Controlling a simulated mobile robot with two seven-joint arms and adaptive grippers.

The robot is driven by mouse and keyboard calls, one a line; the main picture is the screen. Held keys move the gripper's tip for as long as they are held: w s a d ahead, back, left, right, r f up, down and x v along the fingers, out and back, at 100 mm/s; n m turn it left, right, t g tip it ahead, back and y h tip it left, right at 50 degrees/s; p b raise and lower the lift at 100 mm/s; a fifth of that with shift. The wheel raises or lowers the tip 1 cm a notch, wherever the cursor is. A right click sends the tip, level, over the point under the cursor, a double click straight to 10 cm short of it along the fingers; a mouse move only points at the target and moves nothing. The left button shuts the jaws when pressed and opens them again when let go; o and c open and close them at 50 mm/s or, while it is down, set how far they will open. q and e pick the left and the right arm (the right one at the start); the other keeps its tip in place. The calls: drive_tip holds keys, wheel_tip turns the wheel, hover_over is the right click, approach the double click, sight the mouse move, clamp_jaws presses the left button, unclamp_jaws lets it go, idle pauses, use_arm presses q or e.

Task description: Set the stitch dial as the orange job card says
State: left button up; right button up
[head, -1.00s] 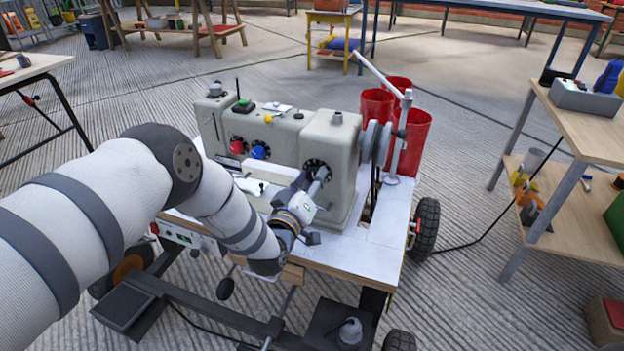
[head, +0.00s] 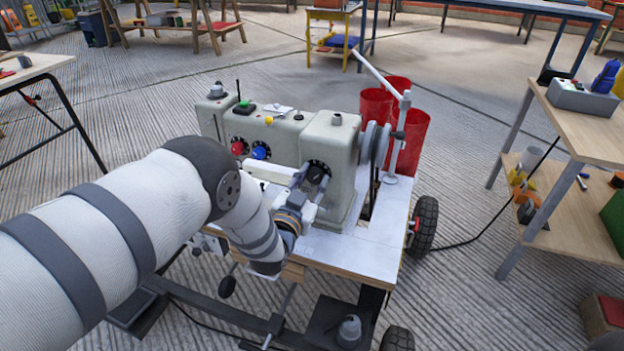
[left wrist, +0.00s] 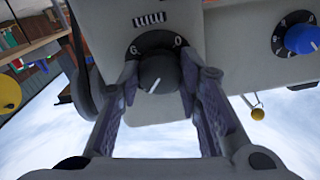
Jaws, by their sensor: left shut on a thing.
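The black stitch dial (left wrist: 157,72) sits on the grey sewing machine's face under a row of stitch marks (left wrist: 149,19). Its plate shows pale characters, and the knob has a short slanted white line. Which character it points at is unclear. My left gripper (left wrist: 158,84) is shut on the dial, with one finger on each side of the knob. In the head view the left gripper (head: 308,177) reaches the dial (head: 318,167) at the right part of the machine (head: 333,140). My right gripper is not in view. I cannot make out an orange job card.
A red knob (head: 238,148) and a blue knob (head: 260,152) sit left of the dial; the blue one also shows in the left wrist view (left wrist: 302,38). Red bins (head: 412,135) stand behind the machine. The wheeled table's white top (head: 350,250) is clear in front.

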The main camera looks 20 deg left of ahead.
use_arm(q)
drive_tip(key=m, duration=0.6)
drive_tip(key=shift+m, duration=0.3)
idle(0.5)
drive_tip(key=o, duration=1.1)
drive_tip(key=shift+o, duration=0.2)
drive_tip(key=shift+s, duration=0.1)
drive_tip(key=s, duration=1.2)
drive_tip(key=shift+a, duration=0.2)
